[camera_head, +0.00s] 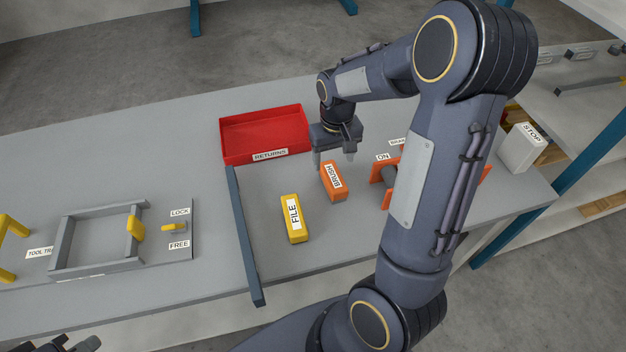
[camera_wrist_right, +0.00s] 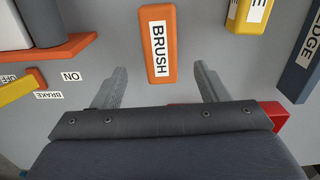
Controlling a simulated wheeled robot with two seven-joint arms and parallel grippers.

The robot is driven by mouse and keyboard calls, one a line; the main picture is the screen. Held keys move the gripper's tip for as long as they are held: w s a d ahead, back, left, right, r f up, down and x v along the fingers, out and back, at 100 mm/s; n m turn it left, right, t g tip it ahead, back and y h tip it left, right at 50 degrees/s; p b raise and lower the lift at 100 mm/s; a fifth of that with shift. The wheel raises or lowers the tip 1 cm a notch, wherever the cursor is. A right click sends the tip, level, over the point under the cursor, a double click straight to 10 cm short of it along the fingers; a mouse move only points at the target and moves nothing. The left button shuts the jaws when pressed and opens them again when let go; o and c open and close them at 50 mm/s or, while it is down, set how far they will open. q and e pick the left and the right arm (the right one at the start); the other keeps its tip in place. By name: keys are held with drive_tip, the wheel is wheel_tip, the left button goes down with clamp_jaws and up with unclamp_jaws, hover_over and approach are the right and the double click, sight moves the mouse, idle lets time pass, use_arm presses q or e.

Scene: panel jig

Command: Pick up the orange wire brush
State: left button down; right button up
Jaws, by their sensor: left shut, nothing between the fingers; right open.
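The orange wire brush (camera_head: 333,182) is a block labelled BRUSH. It lies on the grey bench, just right of the yellow file block (camera_head: 294,219). In the right wrist view the brush (camera_wrist_right: 158,45) lies ahead of my fingers, roughly centred between them. My right gripper (camera_head: 334,160) is open and empty, pointing down just behind the brush; its two fingers also show in the right wrist view (camera_wrist_right: 158,88). I cannot tell its exact height above the bench. My left gripper (camera_head: 78,345) shows only partly at the bottom left edge, away from the brush.
A red RETURNS tray (camera_head: 264,134) stands behind. A blue-grey strip (camera_head: 243,235) runs left of the file. An orange fixture (camera_head: 377,193) labelled ON is close right of the brush. A grey frame (camera_head: 100,268) with a LOCK/FREE latch is at left. A STOP box (camera_head: 520,150) is far right.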

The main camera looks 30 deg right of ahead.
sight(333, 176)
drive_tip(key=f, duration=0.7)
drive_tip(key=shift+s+a+f+p, duration=0.1)
drive_tip(key=shift+s+p, duration=0.15)
drive_tip(key=shift+p, duration=0.1)
drive_tip(key=shift+c, duration=0.2)
drive_tip(key=c, duration=1.1)
drive_tip(key=shift+o, duration=0.2)
